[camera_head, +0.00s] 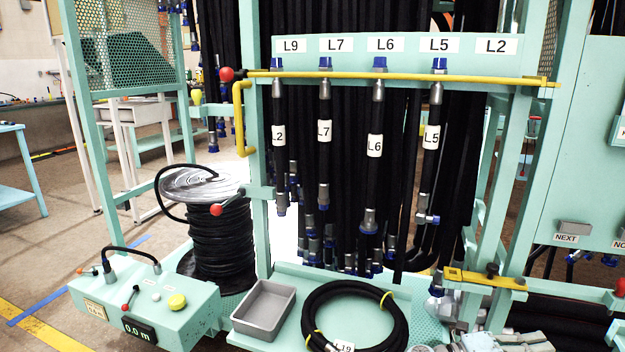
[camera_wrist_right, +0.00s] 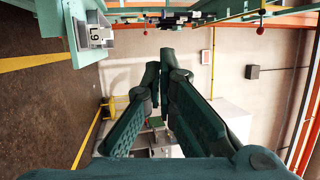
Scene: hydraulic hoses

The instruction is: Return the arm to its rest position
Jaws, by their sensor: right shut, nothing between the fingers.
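My right gripper (camera_wrist_right: 160,72) is shut and empty in the right wrist view, its two dark green fingers converging at the tips. My left gripper is not in view.
A rack with a yellow bar (camera_head: 400,78) holds several hanging black hoses; no hose hangs under the L2 label (camera_head: 496,46). A coiled hose (camera_head: 315,315) lies beside a grey bin (camera_head: 264,308). A hose reel (camera_head: 222,240) and control box (camera_head: 150,312) stand left.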

